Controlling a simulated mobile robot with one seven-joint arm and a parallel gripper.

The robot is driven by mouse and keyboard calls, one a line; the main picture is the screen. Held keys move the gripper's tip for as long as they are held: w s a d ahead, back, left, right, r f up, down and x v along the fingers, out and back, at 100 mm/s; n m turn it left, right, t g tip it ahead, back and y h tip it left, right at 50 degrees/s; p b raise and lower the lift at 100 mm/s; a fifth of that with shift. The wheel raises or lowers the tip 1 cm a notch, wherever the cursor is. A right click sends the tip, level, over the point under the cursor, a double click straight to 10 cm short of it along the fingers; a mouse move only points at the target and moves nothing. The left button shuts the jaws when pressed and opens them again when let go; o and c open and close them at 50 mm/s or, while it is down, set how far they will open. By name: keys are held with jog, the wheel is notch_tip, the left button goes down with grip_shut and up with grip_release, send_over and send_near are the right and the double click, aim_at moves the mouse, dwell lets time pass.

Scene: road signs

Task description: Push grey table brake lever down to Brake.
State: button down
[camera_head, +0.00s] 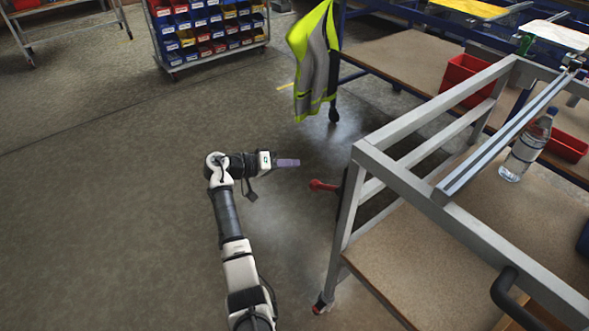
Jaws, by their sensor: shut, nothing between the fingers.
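The grey table (400,178) is a metal frame with brown shelf boards, standing on the right. A lever with a red knob (320,185) sticks out to the left from near its front left leg, and it looks roughly level. I take it for the brake lever; no Brake marking is legible. My gripper (298,162) is shut and empty, its purple-grey fingers pointing right. In the picture it is left of and slightly above the red knob, with a gap between them. The lever's pivot is partly hidden by the table leg.
A water bottle (527,147) stands on the grey table's shelf. A yellow and grey safety vest (316,62) hangs at a blue-framed table (400,60) behind. A rack of coloured bins (208,32) stands at the back left. The floor around my arm is clear.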

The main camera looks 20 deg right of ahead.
jog(key=b+v, duration=0.1)
jog(key=v, duration=0.6)
jog(key=shift+s+a, duration=0.2)
jog(key=shift+a, duration=0.1)
